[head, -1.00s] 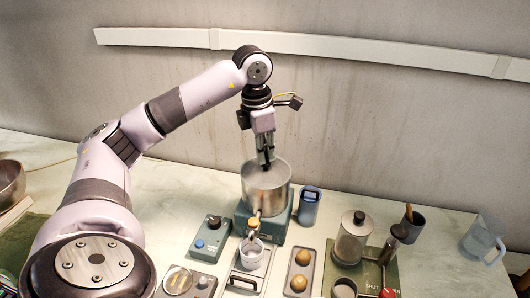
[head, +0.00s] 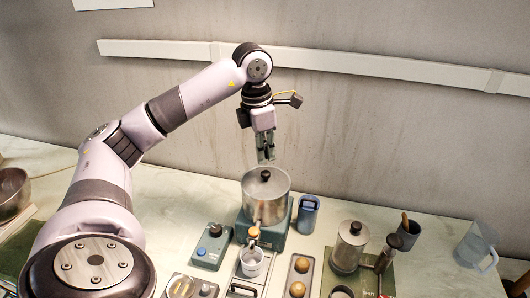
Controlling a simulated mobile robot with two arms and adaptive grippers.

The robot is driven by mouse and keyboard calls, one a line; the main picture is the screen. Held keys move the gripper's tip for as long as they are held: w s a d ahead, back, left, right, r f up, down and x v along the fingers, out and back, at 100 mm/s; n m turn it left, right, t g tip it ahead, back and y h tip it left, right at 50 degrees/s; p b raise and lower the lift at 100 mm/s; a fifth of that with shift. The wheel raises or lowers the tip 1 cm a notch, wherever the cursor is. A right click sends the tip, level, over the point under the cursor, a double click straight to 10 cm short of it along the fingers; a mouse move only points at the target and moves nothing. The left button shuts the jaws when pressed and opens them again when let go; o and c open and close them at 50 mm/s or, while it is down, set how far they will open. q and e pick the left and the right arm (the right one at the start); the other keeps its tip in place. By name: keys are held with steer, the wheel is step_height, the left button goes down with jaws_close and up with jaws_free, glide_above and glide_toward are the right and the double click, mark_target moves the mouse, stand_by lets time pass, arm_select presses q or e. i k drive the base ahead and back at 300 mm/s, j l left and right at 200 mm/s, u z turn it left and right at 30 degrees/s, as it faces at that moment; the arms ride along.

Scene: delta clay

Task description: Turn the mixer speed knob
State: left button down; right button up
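A black knob (head: 215,229) sits on the teal control box (head: 222,247) left of the steel pot, with a blue button (head: 201,251) in front of it. I cannot tell whether this is the mixer's speed knob. The steel pot (head: 267,205) stands on a teal base (head: 274,242), its lid on, with a dark lid knob (head: 265,175) on top. My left gripper (head: 266,154) points down just above the lid knob, apart from it and empty; its fingers look parted. My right gripper is out of view.
A blue container (head: 307,215), steel canister (head: 349,245), dark cup (head: 409,232) and clear pitcher (head: 476,245) stand to the right. A metal bowl (head: 12,193) is at the far left.

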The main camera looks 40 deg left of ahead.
mark_target(216, 231)
steer(key=k, duration=2)
